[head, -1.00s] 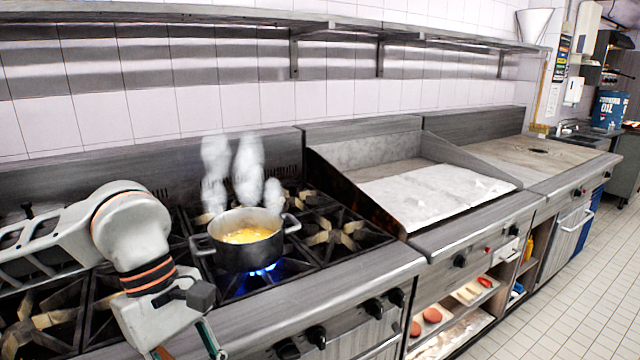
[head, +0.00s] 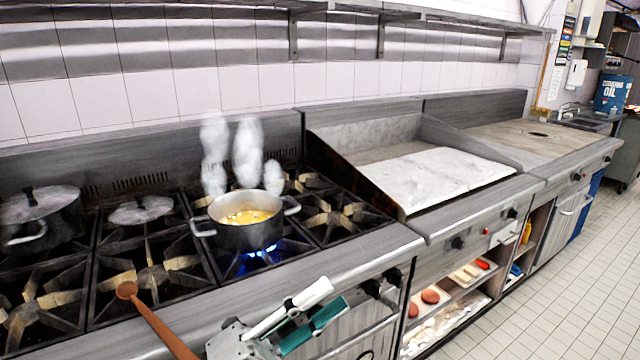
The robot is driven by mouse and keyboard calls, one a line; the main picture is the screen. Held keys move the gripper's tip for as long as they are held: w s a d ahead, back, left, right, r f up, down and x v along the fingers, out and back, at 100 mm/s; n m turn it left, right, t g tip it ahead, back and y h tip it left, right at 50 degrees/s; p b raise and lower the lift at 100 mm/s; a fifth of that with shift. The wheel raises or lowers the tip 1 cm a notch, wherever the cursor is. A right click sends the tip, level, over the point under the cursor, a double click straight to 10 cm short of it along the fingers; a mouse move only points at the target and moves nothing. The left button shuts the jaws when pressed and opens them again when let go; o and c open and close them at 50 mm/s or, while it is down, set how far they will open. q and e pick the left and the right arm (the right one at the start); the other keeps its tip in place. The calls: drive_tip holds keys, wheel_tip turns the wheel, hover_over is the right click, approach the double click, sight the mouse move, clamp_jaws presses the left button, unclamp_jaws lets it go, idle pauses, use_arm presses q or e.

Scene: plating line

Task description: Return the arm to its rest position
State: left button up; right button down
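My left gripper (head: 327,299) is low in the head view, in front of the stove's front edge, pointing up and to the right. Its two fingers, one pale and one teal, stand apart with nothing seen between them, so it looks open and empty. My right gripper is not in view. A wooden spoon (head: 158,324) shows left of the gripper, its round end over the front of the burners and its handle running out of the bottom edge. What supports the handle is hidden.
A steaming pot (head: 247,236) with yellow contents stands over a lit blue flame. A lidded pot (head: 40,222) and a loose lid (head: 140,210) are at left. A griddle (head: 425,180) is to the right. Shelves below hold red patties (head: 430,296). The tiled floor (head: 560,300) at right is clear.

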use_arm(q)
drive_tip(key=w+a+f+n+t+y, duration=0.2)
drive_tip(key=a+f+n+t+y, duration=0.25)
drive_tip(key=f+n+y, duration=0.4)
drive_tip(key=w+a+f+n+t+y, duration=0.35)
drive_tip(key=a+f+n+y, duration=0.2)
drive_tip(key=f+n, duration=0.6)
drive_tip(key=s+a+f+n+g+y, duration=0.2)
drive_tip(key=s+f, duration=0.5)
drive_tip(key=f, duration=0.4)
drive_tip(key=s+a+f+n+g+y, duration=0.3)
drive_tip(key=s+a+f+n, duration=0.3)
drive_tip(key=f, duration=0.6)
drive_tip(key=shift+s+a+f+g, duration=0.2)
drive_tip(key=shift+s+a+g, duration=0.4)
drive_tip(key=shift+s+a, duration=0.55)
drive_tip(key=shift+w, duration=0.1)
